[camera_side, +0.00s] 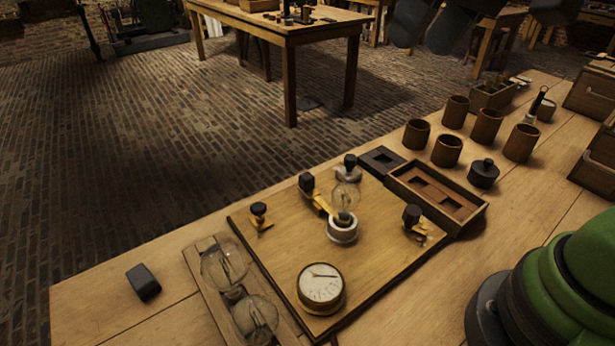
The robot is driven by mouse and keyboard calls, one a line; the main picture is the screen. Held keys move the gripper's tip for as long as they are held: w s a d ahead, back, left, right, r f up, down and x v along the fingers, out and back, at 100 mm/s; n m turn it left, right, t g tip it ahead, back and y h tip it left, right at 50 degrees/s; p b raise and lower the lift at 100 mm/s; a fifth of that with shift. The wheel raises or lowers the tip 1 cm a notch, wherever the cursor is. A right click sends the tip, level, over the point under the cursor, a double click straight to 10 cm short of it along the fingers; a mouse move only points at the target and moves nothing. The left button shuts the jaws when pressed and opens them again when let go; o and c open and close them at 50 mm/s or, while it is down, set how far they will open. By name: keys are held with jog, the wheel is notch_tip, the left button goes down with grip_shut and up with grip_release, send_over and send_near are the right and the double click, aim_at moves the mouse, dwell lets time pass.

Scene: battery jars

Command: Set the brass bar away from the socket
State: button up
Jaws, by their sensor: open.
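A brass bar (321,204) lies on the wooden board (285,250). It runs from a black-knobbed post (307,184) toward the white socket (342,233). Its near end reaches the socket's edge; I cannot tell whether it touches. A clear glass bulb (346,193) stands upright at the socket and partly hides what is behind it. My gripper (490,30) shows only as dark finger parts at the top edge, cut off by the frame. It is open, with nothing seen between its fingers, and well away from the bar.
A round dial (321,284) and two more knobbed brass posts (258,212) (413,217) stand on the board. Loose bulbs (225,266) lie in a tray at left. A partitioned box (472,216) and several brown jars (447,150) stand behind right. Bare table surrounds a black block (143,282).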

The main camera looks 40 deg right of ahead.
jog(key=w+a+f+n+g, duration=0.1)
jog(key=w+a+f+g, duration=0.1)
jog(key=w+f, duration=0.55)
jog(key=n+g+h, duration=0.1)
jog(key=g+h, duration=0.1)
send_over(307, 176)
notch_tip(307, 176, down, 11)
jog(key=shift+r, duration=0.2)
notch_tip(307, 176, down, 10)
jog(key=shift+r, duration=0.1)
